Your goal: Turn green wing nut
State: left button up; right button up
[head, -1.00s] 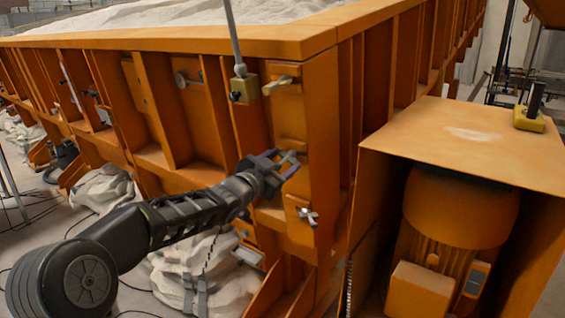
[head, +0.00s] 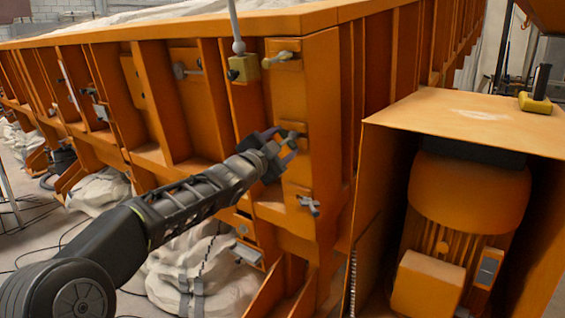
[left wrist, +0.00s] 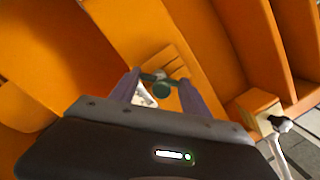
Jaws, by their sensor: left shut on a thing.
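The green wing nut (left wrist: 161,86) sits on the orange end panel of the sandbed, and its wings span the space between my purple-grey fingers in the left wrist view. In the head view it shows small (head: 292,134) at the tip of my left gripper (head: 281,149), partly hidden by the fingers. My left gripper (left wrist: 160,92) is shut on the wing nut, with one finger on each side of it. My right gripper is not in view.
Another wing nut (head: 283,57) sits above on the same panel and a grey one (head: 309,206) below. A rod ends in a yellow block (head: 243,68) at the upper left. Filled sacks (head: 205,275) lie below the arm.

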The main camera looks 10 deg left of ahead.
pick_arm(q)
jog(key=m+b, duration=0.2)
jog(key=b, duration=0.1)
jog(key=m+t+b, duration=0.1)
jog(key=m+b, duration=0.2)
jog(key=b, duration=0.1)
jog(key=f+m+b, duration=0.1)
jog(key=m+b, duration=0.1)
jog(key=b, duration=0.1)
jog(key=shift+d+m+t+y+b, duration=0.1)
jog(key=shift+m+t+y+b, duration=0.2)
jog(key=shift+b, duration=0.1)
jog(key=m+b, duration=0.2)
jog(key=shift+m, duration=0.4)
jog(key=shift+m+t+b, duration=0.4)
jog(key=shift+m+b, duration=0.35)
jog(key=shift+m, duration=0.15)
jog(key=m+h+b, duration=0.1)
jog(key=m+b, duration=0.1)
jog(key=m, duration=0.3)
jog(key=m+h+b, duration=0.1)
jog(key=m, duration=0.3)
jog(key=shift+t+b, duration=0.3)
jog(key=shift+b, duration=0.1)
jog(key=shift+r+m+h+b, duration=0.15)
jog(key=shift+m+h+b, duration=0.4)
jog(key=shift+m, duration=1.35)
jog(key=shift+w, duration=0.1)
jog(key=o, duration=1.4)
